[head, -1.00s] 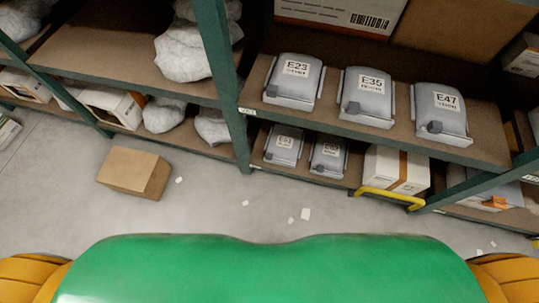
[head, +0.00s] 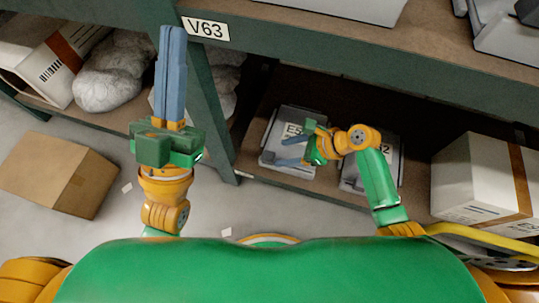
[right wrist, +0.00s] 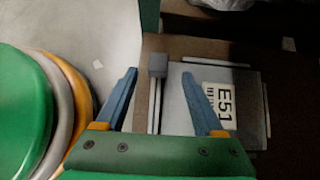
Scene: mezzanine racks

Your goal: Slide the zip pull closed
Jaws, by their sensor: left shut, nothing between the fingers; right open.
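A grey case labelled E51 (right wrist: 235,100) lies on the lower shelf; in the head view the same case (head: 277,135) is partly covered by my right gripper. A dark blocky pull (right wrist: 158,65) sits on a narrow track (right wrist: 154,110) along the case's left side in the right wrist view, at the track's upper end. My right gripper (right wrist: 160,73) is open, with the pull between its fingertips in the picture; I cannot tell whether it touches. In the head view the right gripper (head: 292,144) is over the case. My left gripper (head: 173,32) is shut and empty, pointing up before the rack post.
A second grey case (head: 385,165) lies to the right, and a white box (head: 480,185) stands further right. The upper shelf edge with the V63 tag (head: 205,29) overhangs the lower shelf. A cardboard box (head: 55,175) is on the floor at left.

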